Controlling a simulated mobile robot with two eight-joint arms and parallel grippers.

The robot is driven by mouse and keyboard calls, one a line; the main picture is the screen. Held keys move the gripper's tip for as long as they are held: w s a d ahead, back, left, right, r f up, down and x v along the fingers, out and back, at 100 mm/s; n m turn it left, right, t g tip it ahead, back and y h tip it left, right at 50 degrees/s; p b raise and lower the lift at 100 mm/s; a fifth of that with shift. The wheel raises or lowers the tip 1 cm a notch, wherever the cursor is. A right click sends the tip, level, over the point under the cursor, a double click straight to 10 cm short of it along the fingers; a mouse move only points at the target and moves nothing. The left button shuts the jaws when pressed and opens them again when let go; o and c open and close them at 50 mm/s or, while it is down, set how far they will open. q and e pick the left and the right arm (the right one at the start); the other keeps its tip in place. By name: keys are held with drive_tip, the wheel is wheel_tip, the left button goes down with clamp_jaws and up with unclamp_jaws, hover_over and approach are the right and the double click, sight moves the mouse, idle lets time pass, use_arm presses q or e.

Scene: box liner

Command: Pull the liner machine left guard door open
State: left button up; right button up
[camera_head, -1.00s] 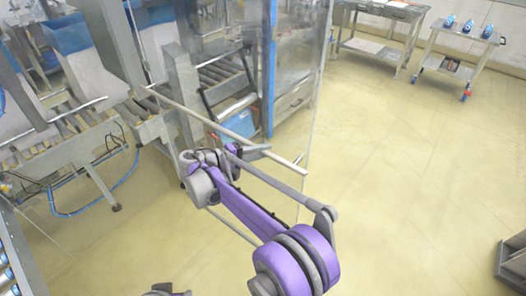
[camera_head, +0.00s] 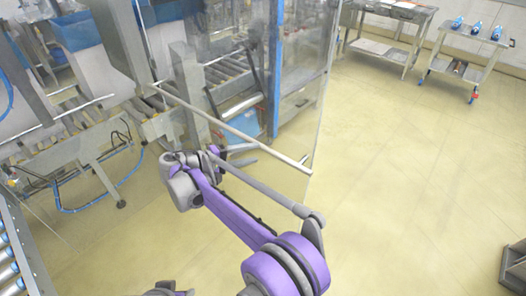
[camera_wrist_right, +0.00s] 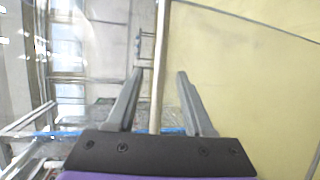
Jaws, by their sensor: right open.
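My right gripper (camera_head: 252,154) is open just below the bar. In the right wrist view, a pale upright bar (camera_wrist_right: 159,70) runs between the two spread fingers of my right gripper (camera_wrist_right: 160,73), apart from both. I cannot tell how deep it sits between them. My left gripper is not in view.
A roller conveyor (camera_head: 15,250) is at the left edge. A blue hose (camera_head: 100,205) loops near the machine's feet. A grey workbench (camera_head: 385,30) and a trolley with blue items (camera_head: 465,50) stand at the back right.

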drive_tip(key=shift+v, duration=2.3)
